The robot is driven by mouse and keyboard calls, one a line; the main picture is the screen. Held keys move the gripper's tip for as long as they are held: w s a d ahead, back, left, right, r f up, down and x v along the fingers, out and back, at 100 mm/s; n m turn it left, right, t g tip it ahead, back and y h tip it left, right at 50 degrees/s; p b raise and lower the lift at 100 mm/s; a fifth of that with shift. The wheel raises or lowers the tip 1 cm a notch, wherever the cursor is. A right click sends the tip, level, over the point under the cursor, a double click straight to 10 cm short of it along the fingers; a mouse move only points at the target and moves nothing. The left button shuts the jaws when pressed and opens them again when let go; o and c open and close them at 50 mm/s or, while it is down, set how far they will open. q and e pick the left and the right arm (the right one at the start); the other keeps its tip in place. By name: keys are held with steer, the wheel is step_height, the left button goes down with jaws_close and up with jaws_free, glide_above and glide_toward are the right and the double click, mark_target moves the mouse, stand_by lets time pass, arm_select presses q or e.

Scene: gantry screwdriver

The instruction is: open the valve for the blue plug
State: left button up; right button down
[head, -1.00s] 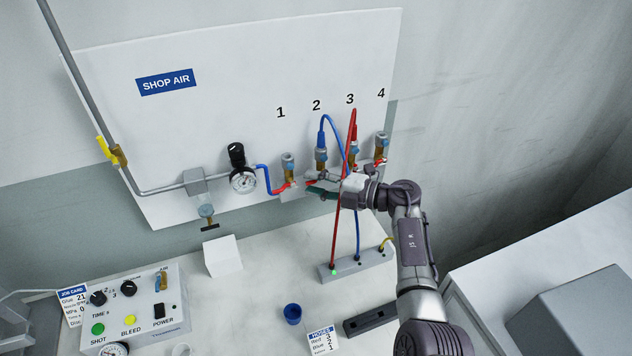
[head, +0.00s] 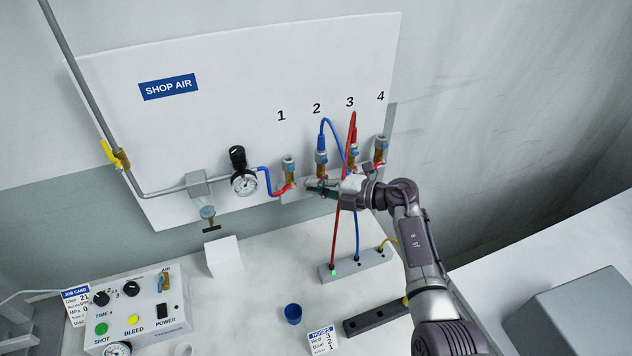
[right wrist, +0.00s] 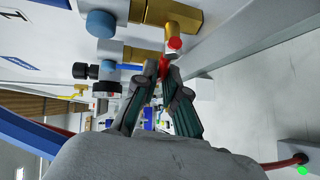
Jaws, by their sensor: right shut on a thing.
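The blue plug (head: 321,142) sits upright in outlet 2 on the white panel, with a blue hose looping from its top. The brass valve under it is largely hidden by my right gripper (head: 312,184) in the head view. In the right wrist view my right gripper (right wrist: 158,70) has its fingertips together on a small red handle (right wrist: 165,66) below a brass fitting (right wrist: 182,16). Most of the handle is hidden between the fingertips. My left gripper is not in view.
Outlet 1 (head: 289,166) stands close left of the gripper. The red plug (head: 354,136) is in outlet 3, and outlet 4 (head: 381,148) has no plug. Red and blue hoses hang to a grey manifold (head: 356,266) on the bench, close by my right arm. A gauge (head: 244,184) is further left.

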steer(key=shift+d+f+n+h+p, duration=0.1)
steer(key=shift+f+n+h+p, duration=0.25)
steer(key=shift+h+p, duration=0.55)
steer(key=shift+d+f+n+h+p, duration=0.15)
steer(key=shift+n+h+p, duration=0.45)
steer(key=shift+p, duration=0.65)
steer(key=shift+f+n+h+p, duration=0.4)
steer(key=shift+h+p, duration=0.3)
steer(key=shift+p, duration=0.35)
steer(key=c, duration=1.2)
jaws_free()
steer(key=shift+r, duration=0.1)
steer(key=v, duration=1.2)
